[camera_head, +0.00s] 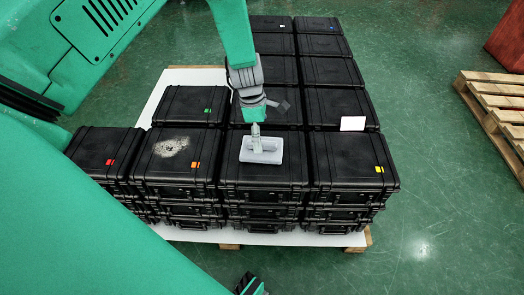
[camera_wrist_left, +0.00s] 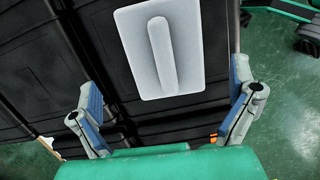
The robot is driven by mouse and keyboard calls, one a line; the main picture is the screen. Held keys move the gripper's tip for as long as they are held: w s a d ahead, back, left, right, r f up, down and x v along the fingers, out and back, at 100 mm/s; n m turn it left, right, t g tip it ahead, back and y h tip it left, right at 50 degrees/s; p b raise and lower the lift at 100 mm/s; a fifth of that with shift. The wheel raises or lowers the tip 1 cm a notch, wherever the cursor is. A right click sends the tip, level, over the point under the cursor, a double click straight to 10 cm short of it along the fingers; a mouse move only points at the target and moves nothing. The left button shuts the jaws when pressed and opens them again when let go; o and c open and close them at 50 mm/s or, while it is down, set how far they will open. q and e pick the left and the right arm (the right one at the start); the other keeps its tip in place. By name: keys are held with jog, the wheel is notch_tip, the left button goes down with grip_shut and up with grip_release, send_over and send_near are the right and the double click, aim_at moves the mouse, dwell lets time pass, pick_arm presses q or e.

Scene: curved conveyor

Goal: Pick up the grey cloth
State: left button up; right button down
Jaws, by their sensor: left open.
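The only grey item I can make out for the cloth is a light grey rectangular pad (camera_head: 270,157) with a raised bar-shaped handle. It lies flat on top of a black case in the front row. In the left wrist view the pad (camera_wrist_left: 187,75) shows at the top centre, its handle running lengthwise. My left gripper (camera_head: 258,124) comes down from above, just behind and over the pad. In the wrist view its two blue-grey fingers (camera_wrist_left: 165,90) are spread wide, one on each side of the pad, with nothing between them held. My right gripper is not seen.
Black cases (camera_head: 150,170) stand stacked in rows on a white-topped pallet (camera_head: 340,239), with small coloured tags. A white card (camera_head: 353,124) lies on a case to the right. A wooden pallet (camera_head: 497,100) and a red box (camera_head: 508,45) stand at right. Green floor is clear between.

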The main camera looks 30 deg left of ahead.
pick_arm(q)
jog(key=f, duration=0.2)
jog(key=f+b, duration=0.1)
jog(key=f, duration=0.1)
jog(key=f+b, duration=0.1)
jog(key=shift+d+f, duration=0.35)
jog(key=shift+f, duration=0.05)
jog(key=shift+r, duration=0.15)
jog(key=shift+c, duration=0.8)
jog(key=shift+s, duration=0.1)
jog(key=c, duration=0.9)
